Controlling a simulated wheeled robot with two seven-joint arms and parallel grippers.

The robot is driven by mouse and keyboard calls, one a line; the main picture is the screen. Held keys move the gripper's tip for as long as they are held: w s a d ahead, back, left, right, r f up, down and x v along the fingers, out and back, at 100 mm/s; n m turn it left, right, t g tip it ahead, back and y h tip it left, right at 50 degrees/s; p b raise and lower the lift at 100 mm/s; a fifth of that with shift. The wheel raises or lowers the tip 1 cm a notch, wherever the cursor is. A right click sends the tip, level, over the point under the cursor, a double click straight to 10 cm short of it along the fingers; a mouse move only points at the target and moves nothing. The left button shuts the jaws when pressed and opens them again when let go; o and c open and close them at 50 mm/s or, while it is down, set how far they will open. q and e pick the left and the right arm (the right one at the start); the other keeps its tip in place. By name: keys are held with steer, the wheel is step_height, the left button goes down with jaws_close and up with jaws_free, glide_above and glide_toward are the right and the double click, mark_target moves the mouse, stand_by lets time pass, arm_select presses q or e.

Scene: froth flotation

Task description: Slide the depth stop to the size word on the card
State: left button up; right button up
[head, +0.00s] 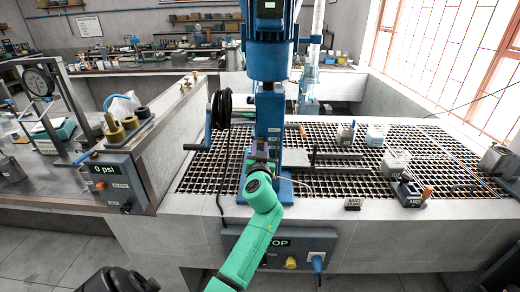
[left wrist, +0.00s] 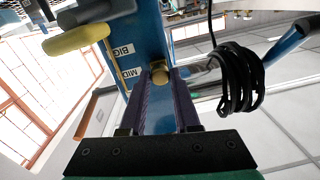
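The depth stop shows in the left wrist view as a brass knob (left wrist: 160,72) on the blue column (left wrist: 150,40). White labels reading BIG (left wrist: 123,51) and MID (left wrist: 131,73) are on the column beside it, with the knob nearest MID. A small card (head: 353,203) on the front ledge appears to read MID. My left gripper (head: 260,165) is at the front of the blue machine. In the left wrist view its purple fingers (left wrist: 161,78) lie on both sides of the knob, with no clear gap.
A black cable coil (head: 221,110) and blue crank (head: 203,135) are left of the column. A dark metal grating (head: 440,150) spreads right, with several small containers on it. A dark block (head: 408,192) also labelled MID stands on the right ledge. A control box (head: 278,247) hangs below.

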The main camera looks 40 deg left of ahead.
arm_select(q)
steer(key=o, duration=0.3)
steer(key=shift+s+d, duration=0.1)
steer(key=b+v, duration=0.5)
steer(key=v, duration=0.9)
steer(key=shift+s, duration=0.15)
steer(key=shift+d, duration=0.1)
steer(key=shift+r, duration=0.1)
